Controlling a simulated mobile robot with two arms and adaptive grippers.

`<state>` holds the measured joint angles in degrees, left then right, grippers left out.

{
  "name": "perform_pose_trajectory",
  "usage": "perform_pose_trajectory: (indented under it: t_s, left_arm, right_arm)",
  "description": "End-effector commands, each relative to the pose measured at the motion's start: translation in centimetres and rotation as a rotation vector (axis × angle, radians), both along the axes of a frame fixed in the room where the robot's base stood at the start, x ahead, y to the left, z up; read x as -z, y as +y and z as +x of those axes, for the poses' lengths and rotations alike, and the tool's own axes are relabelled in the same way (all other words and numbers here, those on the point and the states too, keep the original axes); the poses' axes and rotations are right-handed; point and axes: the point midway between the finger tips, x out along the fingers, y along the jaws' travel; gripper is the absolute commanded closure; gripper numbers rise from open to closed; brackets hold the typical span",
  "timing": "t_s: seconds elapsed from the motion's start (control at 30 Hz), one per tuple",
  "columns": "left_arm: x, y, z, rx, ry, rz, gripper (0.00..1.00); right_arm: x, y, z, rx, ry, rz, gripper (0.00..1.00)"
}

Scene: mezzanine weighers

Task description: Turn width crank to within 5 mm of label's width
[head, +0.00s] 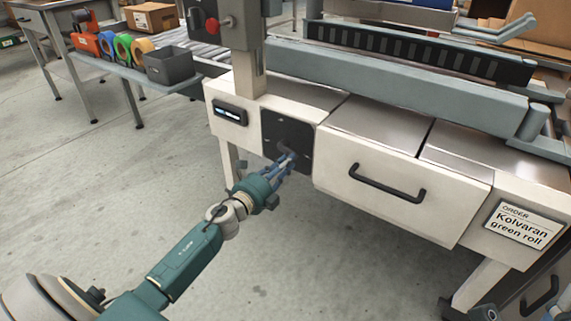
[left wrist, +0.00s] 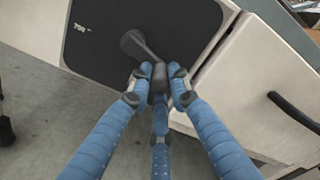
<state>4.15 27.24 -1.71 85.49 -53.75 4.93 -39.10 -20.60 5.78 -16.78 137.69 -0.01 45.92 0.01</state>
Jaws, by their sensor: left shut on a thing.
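The width crank (left wrist: 144,50) is a dark grey arm with a knob, mounted on a black panel (head: 273,135) on the front of the cream machine. In the left wrist view the crank slants down and right from its pivot to its handle (left wrist: 158,76). My left gripper (head: 290,160) has its blue fingers shut around that handle; they hide part of it. A small lit display (head: 230,113) sits left of the panel, its reading too small to make out. An order card (head: 522,224) reads "Kolvaran green roll". My right gripper cannot be made out.
A cream drawer with a black handle (head: 387,184) stands close to the right of the crank panel. A red button (head: 211,25) is on the upright post above. Colored tape rolls (head: 123,48) and a grey bin (head: 168,65) lie on a side shelf. The floor (head: 120,180) at left is clear.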

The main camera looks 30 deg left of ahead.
Motion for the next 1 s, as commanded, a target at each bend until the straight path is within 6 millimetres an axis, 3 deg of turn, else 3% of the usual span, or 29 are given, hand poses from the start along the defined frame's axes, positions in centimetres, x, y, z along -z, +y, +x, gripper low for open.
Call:
perform_pose_trajectory:
  t_s: [0.1,0.13,0.2,0.57,0.67,1.0]
  left_arm:
    - [0.5,-0.7,-0.2,0.015,0.007,-0.003,1.0]
    - [0.5,-0.7,-0.2,0.013,0.007,-0.003,0.76]
    - [0.5,-0.7,-0.1,0.013,0.007,-0.004,0.62]
    - [0.3,-0.3,-0.5,0.006,0.005,-0.003,0.62]
    - [0.4,-0.2,-1.8,0.007,0.006,-0.003,0.62]
    - [0.5,0.2,-8.8,0.009,0.008,-0.003,0.62]
  right_arm:
    - [0.0,0.0,0.0,0.0,0.0,0.0,0.6]
    - [0.0,0.0,0.0,0.0,0.001,0.0,0.6]
    - [0.0,0.0,0.0,0.0,0.001,0.0,0.6]
    - [0.0,0.0,0.1,0.0,0.002,0.0,0.6]
    - [0.0,0.0,0.1,0.0,0.002,0.0,0.6]
    - [0.0,0.0,0.1,0.0,0.002,-0.001,0.6]
